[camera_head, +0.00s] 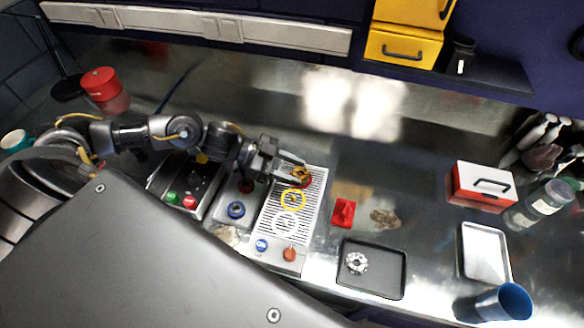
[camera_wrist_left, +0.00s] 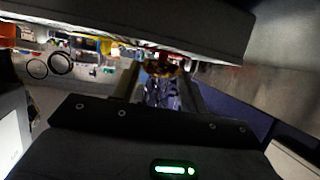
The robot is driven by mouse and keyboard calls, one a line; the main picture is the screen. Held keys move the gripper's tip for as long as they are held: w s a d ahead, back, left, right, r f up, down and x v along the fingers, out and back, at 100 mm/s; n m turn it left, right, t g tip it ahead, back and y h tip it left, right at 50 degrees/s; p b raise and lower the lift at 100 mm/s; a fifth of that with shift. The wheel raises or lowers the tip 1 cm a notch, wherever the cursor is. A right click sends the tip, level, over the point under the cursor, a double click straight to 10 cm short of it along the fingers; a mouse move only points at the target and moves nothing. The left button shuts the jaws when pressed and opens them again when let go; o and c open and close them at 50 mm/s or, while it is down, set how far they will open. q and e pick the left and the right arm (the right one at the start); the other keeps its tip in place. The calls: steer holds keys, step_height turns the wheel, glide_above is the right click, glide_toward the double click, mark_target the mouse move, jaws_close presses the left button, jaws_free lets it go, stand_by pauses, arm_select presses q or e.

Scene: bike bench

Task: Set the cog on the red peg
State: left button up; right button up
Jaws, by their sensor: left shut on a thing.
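My left gripper (camera_head: 293,168) reaches in from the left over the far end of a ribbed light panel (camera_head: 268,218). It is shut on a small golden-brown cog (camera_head: 301,173), which also shows dark between the fingers in the left wrist view (camera_wrist_left: 160,68). Red (camera_head: 306,184) shows just under and around the cog, at the red spot of the panel. The red peg itself is mostly hidden, so I cannot tell whether the cog is around it or just above it. My right gripper is not in view.
On the panel are a yellow ring (camera_head: 293,200) and a white ring (camera_head: 285,222). A silver cog (camera_head: 356,262) lies in a dark tray (camera_head: 371,282). A red block (camera_head: 343,212) stands right of the panel. A button box (camera_head: 183,193) lies left.

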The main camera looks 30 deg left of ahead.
arm_select(q)
steer(key=shift+f, duration=0.5)
steer(key=o, duration=0.7)
steer(key=shift+a+r, duration=0.1)
